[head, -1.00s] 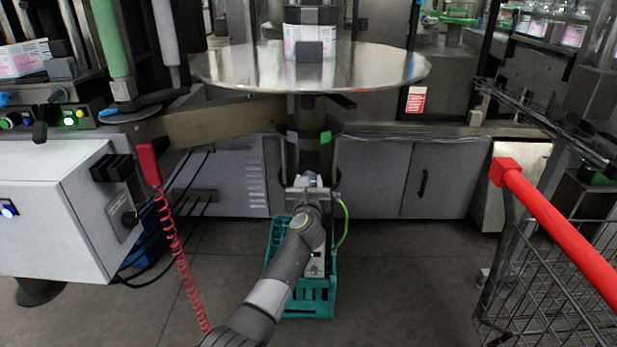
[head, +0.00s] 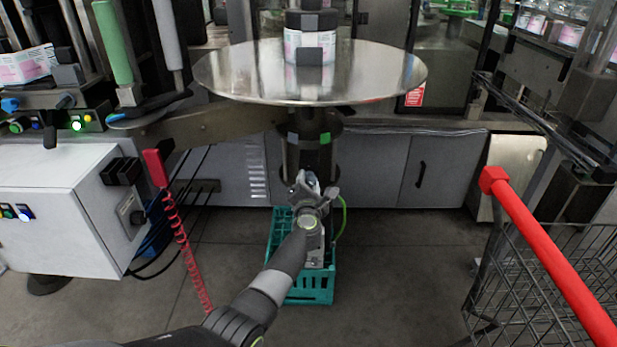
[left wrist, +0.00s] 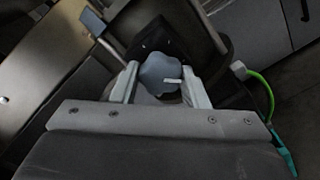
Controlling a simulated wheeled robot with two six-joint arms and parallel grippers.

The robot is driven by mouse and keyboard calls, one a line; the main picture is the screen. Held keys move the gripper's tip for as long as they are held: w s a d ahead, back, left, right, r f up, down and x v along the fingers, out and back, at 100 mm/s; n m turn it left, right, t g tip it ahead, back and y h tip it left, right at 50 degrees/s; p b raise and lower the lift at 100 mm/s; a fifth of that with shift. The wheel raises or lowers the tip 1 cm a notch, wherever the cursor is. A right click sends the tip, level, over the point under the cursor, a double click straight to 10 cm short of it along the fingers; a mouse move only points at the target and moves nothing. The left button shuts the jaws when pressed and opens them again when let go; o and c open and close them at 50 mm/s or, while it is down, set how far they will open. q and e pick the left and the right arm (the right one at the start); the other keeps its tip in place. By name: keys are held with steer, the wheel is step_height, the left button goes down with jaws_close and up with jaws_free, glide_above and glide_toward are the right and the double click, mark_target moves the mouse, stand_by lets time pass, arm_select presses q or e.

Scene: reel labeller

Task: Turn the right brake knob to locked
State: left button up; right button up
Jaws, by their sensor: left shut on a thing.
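The brake knob (left wrist: 161,72) is a blue-grey lobed knob with a white pointer mark, seen in the left wrist view. The mark points to the right in that view. My left gripper (left wrist: 160,82) is shut on it, one pale finger on each side. In the head view my left gripper (head: 311,182) is below the black hub under the round steel table (head: 230,76), and it mostly hides the knob. The hub carries a green mark (head: 325,138) and a grey mark (head: 293,138). My right gripper is not in view.
A teal crate (head: 310,290) stands on the floor below my left wrist. A white control cabinet (head: 60,200) and a red coiled cord (head: 180,230) are on the left. A wire cart with a red handle (head: 550,255) is on the right.

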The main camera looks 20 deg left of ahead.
arm_select(q)
steer(key=m+p, duration=0.3)
steer(key=m, duration=0.3)
steer(key=shift+r, duration=0.1)
steer(key=m+p, duration=0.2)
steer(key=m, duration=0.2)
steer(key=m+p, duration=0.1)
steer(key=m, duration=0.1)
steer(key=shift+m, duration=0.4)
steer(key=m+p, duration=0.1)
steer(key=m, duration=0.3)
steer(key=shift+m+p, duration=0.55)
steer(key=shift+m, duration=1.45)
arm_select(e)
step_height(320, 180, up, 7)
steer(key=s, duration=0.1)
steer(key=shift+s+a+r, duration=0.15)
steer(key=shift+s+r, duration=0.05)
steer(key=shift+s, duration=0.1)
arm_select(q)
steer(key=shift+f, duration=0.2)
steer(key=o, duration=1)
steer(key=shift+r, duration=0.1)
